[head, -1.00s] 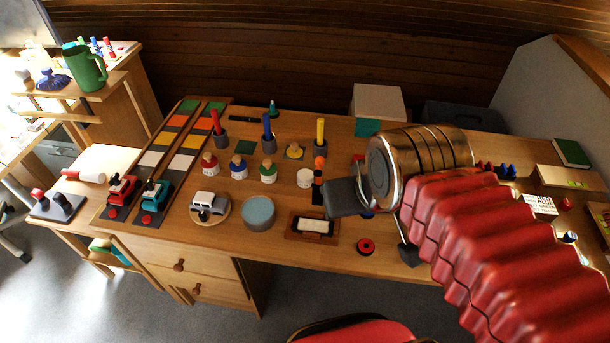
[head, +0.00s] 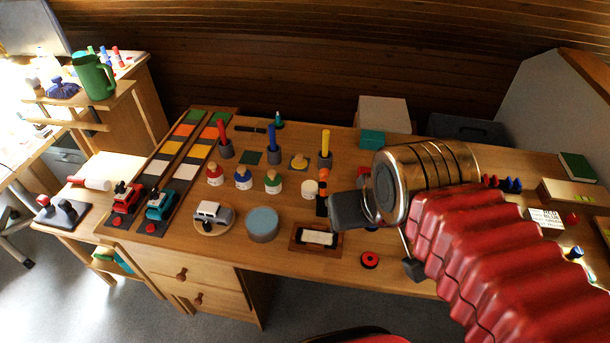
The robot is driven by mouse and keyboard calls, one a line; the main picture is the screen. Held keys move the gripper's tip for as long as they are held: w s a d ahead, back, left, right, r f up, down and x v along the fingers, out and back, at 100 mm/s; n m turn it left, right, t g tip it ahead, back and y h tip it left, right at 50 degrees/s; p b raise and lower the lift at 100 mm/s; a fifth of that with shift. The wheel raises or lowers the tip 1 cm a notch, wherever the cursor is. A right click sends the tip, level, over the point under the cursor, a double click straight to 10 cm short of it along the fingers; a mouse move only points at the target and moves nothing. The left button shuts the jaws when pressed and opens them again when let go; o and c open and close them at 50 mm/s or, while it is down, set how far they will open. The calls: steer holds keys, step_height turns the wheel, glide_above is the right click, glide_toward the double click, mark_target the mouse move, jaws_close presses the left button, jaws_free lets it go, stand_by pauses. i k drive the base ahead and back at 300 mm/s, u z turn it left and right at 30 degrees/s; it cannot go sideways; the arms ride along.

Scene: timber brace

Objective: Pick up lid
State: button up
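A round tin (head: 262,224) with a flat blue-grey top stands near the front edge of the desk, left of centre. A small red ring-like disc with a dark centre (head: 370,260) lies flat near the front edge, below my gripper. I cannot tell for sure which of these is the lid. My gripper (head: 381,240) hangs over the right-centre of the desk, with its two dark grey fingers apart and nothing seen between them. It is right of the tin and hides part of the desk behind it.
A wooden tray with a white pad (head: 316,237) lies between tin and disc. A toy car on a round base (head: 211,215) is left of the tin. Small jars with coloured knobs (head: 243,178) and pen cups (head: 273,155) stand behind. A red chair (head: 360,337) is in front.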

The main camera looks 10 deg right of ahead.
mark_target(299, 162)
steer(key=u, duration=0.1)
steer(key=i, duration=0.4)
steer(key=u, duration=0.8)
